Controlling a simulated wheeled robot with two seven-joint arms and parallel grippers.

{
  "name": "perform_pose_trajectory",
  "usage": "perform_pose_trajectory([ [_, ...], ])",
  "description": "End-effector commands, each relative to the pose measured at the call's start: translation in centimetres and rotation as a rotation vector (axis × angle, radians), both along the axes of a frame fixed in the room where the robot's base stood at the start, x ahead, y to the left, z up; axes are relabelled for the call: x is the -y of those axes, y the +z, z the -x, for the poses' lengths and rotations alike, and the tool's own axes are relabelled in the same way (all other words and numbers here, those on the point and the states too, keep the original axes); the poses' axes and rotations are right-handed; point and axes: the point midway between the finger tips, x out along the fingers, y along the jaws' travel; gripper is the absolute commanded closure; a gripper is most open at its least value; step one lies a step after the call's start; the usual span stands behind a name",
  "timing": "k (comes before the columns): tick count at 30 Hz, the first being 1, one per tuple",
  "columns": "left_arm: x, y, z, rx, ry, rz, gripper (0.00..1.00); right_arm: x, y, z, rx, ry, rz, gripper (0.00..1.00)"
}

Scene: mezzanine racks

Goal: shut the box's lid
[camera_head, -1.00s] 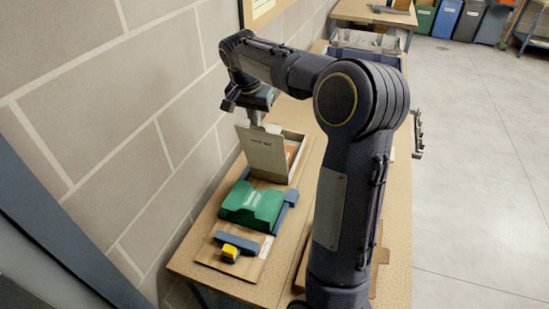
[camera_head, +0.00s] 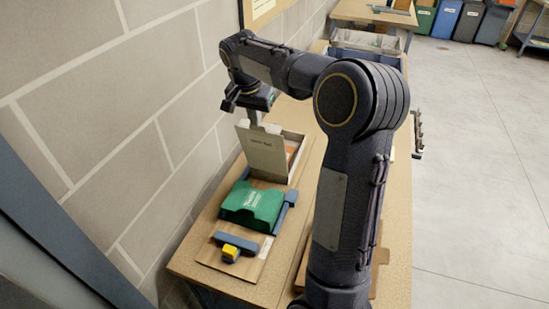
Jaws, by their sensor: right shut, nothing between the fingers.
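The box (camera_head: 296,146) stands on the wooden bench against the wall. Its grey-beige lid (camera_head: 262,152) stands up on the side nearer to me, and part of the box's inside shows behind it. My right gripper (camera_head: 253,121) is shut and empty. It points down at the lid's top edge, at its left part; whether it touches the lid I cannot tell. My right arm covers the middle of the view. My left gripper is not in view.
A green holder (camera_head: 252,204) and a blue clamp with a yellow block (camera_head: 230,252) lie in front of the box on the bench (camera_head: 258,290). The block wall (camera_head: 130,130) is close on the left. Open floor (camera_head: 475,190) lies to the right.

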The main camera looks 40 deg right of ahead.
Motion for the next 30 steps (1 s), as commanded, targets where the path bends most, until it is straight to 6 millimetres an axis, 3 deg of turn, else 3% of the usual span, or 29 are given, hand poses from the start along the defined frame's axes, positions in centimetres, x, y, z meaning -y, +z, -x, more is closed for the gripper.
perform_pose_trajectory([
  [20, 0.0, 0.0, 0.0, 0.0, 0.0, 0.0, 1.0, 0.0, 0.0, 0.0, 0.0, 0.0, 0.0, 1.0],
  [30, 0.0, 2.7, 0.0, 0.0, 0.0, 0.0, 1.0, 0.0, 3.0, 0.0, 0.0, 0.0, 0.0, 1.0],
])
